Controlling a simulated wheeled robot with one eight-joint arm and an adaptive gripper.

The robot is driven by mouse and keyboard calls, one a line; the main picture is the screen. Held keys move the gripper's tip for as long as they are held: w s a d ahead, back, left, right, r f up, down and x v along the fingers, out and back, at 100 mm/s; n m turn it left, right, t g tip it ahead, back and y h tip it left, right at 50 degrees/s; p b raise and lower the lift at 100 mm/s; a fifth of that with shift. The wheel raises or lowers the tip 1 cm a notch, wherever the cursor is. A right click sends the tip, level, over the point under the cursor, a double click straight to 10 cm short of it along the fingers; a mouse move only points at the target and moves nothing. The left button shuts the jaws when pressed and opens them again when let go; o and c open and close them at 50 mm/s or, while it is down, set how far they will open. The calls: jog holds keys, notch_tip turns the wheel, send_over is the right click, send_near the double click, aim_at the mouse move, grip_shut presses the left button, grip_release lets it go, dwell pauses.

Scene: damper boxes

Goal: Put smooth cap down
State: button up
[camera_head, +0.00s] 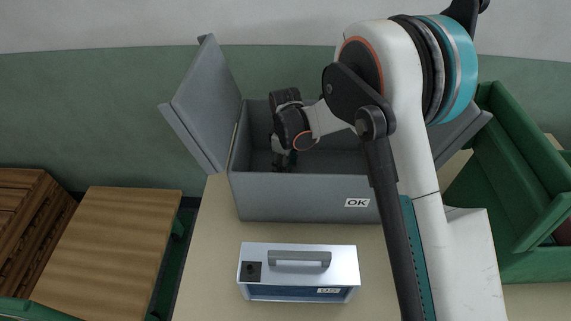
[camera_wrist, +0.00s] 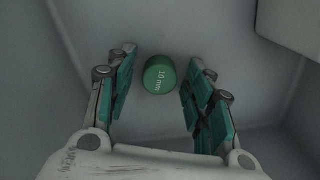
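The smooth cap, a green cylinder marked "10 mm" (camera_wrist: 160,76), shows in the wrist view between and slightly beyond my fingertips. Grey space shows on both sides of it, so the fingers do not appear to touch it. My gripper (camera_wrist: 160,88) is open, with its teal-padded fingers spread apart. In the head view my gripper (camera_head: 283,160) reaches down inside the open grey box labelled "OK" (camera_head: 300,197). The cap is hidden in the head view by the box wall and my gripper. In the wrist view it appears to rest on the grey box floor.
A silver-blue case with a handle (camera_head: 299,271) stands in front of the grey box. The box's left lid flap (camera_head: 203,105) stands open. A green crate (camera_head: 515,190) is at the right, and a wooden-topped surface (camera_head: 112,245) at the left. Beige table (camera_head: 206,270) is bare around the case.

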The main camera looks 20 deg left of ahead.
notch_tip(320, 180, up, 12)
jog(key=p, duration=0.4)
jog(key=shift+r, duration=0.15)
dwell(0.4)
